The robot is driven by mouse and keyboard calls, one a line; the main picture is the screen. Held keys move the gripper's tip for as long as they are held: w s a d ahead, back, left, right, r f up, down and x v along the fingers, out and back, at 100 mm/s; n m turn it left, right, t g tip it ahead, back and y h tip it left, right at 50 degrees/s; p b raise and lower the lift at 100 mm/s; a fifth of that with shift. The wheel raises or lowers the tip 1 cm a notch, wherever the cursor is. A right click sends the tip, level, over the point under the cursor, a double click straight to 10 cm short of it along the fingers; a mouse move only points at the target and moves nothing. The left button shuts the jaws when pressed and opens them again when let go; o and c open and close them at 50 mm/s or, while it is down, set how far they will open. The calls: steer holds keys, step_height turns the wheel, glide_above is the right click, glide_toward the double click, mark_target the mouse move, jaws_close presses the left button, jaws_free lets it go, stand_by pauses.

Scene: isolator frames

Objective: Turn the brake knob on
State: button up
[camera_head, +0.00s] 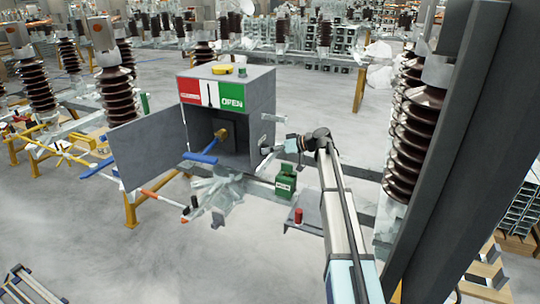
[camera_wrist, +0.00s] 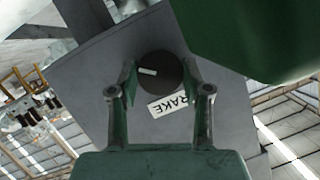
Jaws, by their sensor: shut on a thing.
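The brake knob (camera_wrist: 158,70) is a dark round disc with a short white mark pointing left, set on a grey panel (camera_wrist: 90,85). A white label (camera_wrist: 172,102) below it reads "RAKE", its first letter hidden or cut off. My gripper (camera_wrist: 160,80) has one finger on each side of the knob and is shut on it. In the head view my gripper (camera_head: 268,156) is small, at the right side of the grey cabinet (camera_head: 262,92); the knob cannot be made out there.
The cabinet's door (camera_head: 145,137) stands open to the left. A blue bar (camera_head: 200,158) projects at the cabinet's front. A green box (camera_head: 286,184) and a red cylinder (camera_head: 298,215) stand below my gripper. In the wrist view, a large green body (camera_wrist: 255,35) fills the upper right.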

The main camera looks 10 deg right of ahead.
steer(key=m+y, duration=0.1)
steer(key=m, duration=0.1)
steer(key=m+g+y+b, duration=0.1)
steer(key=m, duration=0.1)
steer(key=shift+w+f+g, duration=0.1)
steer(key=shift+f+g, duration=0.05)
steer(key=shift+g, duration=0.15)
steer(key=shift+m, duration=0.3)
stand_by(0.3)
steer(key=o, duration=1.2)
steer(key=shift+c, duration=0.2)
steer(key=v, duration=1.2)
steer(key=shift+f, duration=0.15)
steer(key=shift+d, duration=0.1)
